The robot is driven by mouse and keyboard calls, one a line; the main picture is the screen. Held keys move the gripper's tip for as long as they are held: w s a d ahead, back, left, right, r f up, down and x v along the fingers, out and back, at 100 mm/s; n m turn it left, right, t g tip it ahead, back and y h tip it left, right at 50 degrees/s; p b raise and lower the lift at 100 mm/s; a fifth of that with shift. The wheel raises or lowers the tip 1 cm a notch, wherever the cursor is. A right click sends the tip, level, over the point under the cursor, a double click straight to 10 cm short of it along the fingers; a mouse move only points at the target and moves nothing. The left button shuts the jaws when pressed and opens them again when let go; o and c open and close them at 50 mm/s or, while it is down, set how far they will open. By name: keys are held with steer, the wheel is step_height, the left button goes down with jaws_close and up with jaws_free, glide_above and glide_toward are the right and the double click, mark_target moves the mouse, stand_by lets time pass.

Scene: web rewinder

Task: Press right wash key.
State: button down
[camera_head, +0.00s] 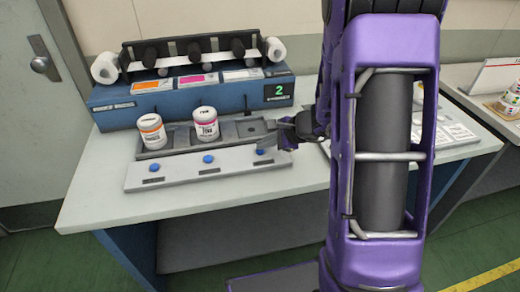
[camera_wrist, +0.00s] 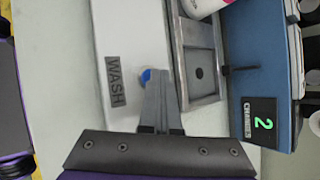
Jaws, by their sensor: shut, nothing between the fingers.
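A pale key panel (camera_head: 180,176) lies along the front of the machine with three blue keys in a row. The right wash key (camera_head: 260,151) is the rightmost blue one. In the wrist view the blue key (camera_wrist: 146,75) shows beside a dark label reading WASH (camera_wrist: 115,80). My gripper (camera_head: 264,145) is shut and empty, its fingertips at the right key. In the wrist view the fingertips (camera_wrist: 158,74) partly cover the key. I cannot tell whether they touch it or whether it is pressed down.
The left key (camera_head: 154,168) and middle key (camera_head: 208,160) are clear. An orange-labelled jar (camera_head: 152,131) and a pink-labelled jar (camera_head: 206,123) stand in the tray behind. The tray's right recess (camera_wrist: 198,71) is empty. The blue machine's display (camera_head: 279,91) shows a green 2.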

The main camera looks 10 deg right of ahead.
mark_target(264, 152)
steer(key=shift+r+p, duration=0.4)
steer(key=shift+r, duration=0.35)
steer(key=shift+r+p, duration=1.8)
steer(key=shift+r, duration=0.8)
